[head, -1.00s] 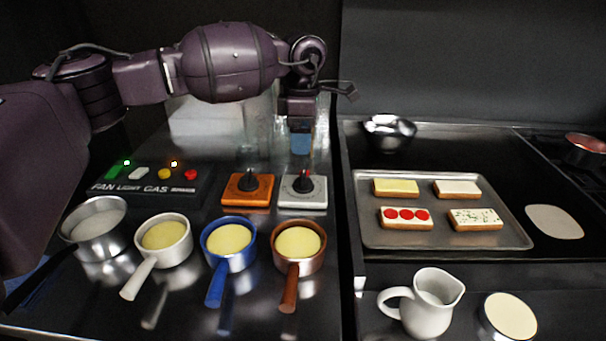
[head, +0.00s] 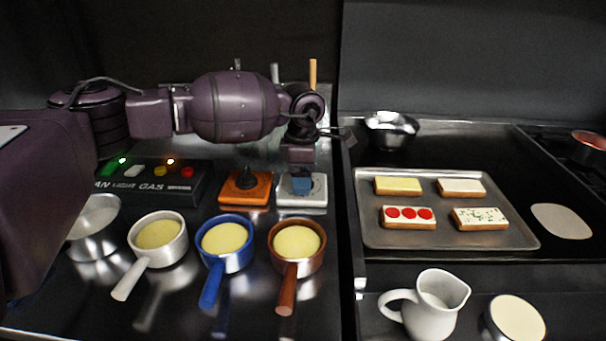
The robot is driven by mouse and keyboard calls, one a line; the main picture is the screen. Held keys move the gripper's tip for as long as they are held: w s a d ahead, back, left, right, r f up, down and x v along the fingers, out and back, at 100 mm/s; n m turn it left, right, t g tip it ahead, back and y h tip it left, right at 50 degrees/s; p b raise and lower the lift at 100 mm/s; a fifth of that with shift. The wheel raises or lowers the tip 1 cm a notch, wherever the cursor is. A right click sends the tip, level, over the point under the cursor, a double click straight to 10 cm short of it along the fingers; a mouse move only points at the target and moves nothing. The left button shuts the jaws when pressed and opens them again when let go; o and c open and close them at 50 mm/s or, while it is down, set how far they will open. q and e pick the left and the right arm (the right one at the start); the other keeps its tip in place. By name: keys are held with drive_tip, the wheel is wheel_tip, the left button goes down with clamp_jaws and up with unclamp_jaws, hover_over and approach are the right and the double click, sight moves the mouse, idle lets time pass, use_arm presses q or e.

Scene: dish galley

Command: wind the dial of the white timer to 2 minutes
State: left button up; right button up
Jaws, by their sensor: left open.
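The white timer (head: 302,201) sits on the dark counter, right of the orange timer (head: 246,190). My left gripper (head: 301,186) points down right over the white timer, its blue-grey fingers in front of the dial. The gripper is open. The dial and its pointer are hidden behind the fingers, so I cannot tell the setting or whether the fingers touch it. The orange timer's black knob shows clearly. My right gripper is not in the picture.
In front stand a steel pan (head: 95,240) and white, blue (head: 226,262) and copper (head: 296,266) saucepans. A switch panel (head: 150,190) is at left. Right are a tray (head: 450,239) of toasts, a white jug (head: 428,306) and a steel bowl (head: 391,133).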

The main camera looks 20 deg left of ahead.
use_arm(q)
drive_tip(key=shift+c, duration=0.4)
drive_tip(key=c, duration=0.8)
drive_tip(key=shift+c, duration=0.2)
drive_tip(key=m, duration=0.4)
drive_tip(key=shift+m+b, duration=0.45)
drive_tip(key=shift+m, duration=0.85)
drive_tip(key=o, duration=0.9)
